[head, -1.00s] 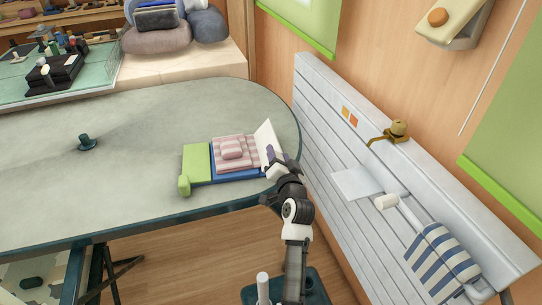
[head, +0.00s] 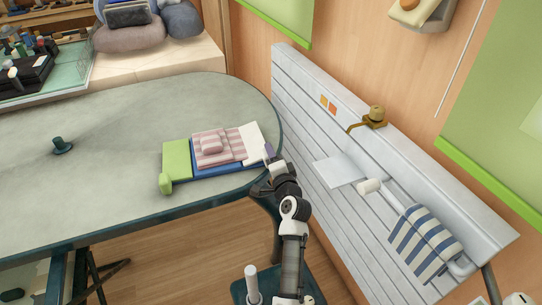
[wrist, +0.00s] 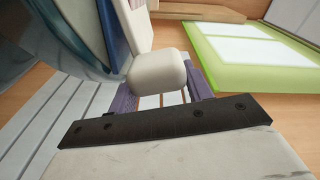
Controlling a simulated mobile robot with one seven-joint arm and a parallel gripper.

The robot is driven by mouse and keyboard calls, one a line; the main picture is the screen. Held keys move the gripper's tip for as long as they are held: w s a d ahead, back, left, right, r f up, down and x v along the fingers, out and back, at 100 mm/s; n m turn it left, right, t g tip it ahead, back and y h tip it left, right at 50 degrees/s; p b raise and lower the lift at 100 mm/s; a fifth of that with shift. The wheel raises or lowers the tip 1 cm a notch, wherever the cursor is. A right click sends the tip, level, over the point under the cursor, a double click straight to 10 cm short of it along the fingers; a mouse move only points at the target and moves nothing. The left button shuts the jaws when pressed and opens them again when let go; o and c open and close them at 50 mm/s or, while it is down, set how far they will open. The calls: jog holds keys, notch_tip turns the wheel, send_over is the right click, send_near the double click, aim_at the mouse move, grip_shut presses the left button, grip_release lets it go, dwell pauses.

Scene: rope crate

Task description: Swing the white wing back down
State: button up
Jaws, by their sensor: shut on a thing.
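The white wing (head: 252,140) is at the right end of a blue folding board (head: 205,173) on the table. It lies nearly flat, tilted little if at all. A pink striped folded cloth (head: 218,146) lies on the board's middle, and a green wing (head: 177,160) with a green knob lies flat at the left. My gripper (head: 269,153) is at the white wing's right edge. In the wrist view its purple fingers are shut on the wing's white rounded knob (wrist: 158,74), which hides part of them.
The grey-green table (head: 100,150) has clear room left of the board, with a small dark green knob-like object (head: 62,145) on it. A white slatted panel (head: 300,110) with a striped cloth (head: 425,243) stands close on the right.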

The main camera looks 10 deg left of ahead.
jog(key=shift+f, duration=0.1)
dwell(0.3)
jog(key=o, duration=1.4)
jog(key=shift+s, duration=0.1)
jog(key=shift+b+v, duration=1.4)
jog(key=shift+v, duration=5.45)
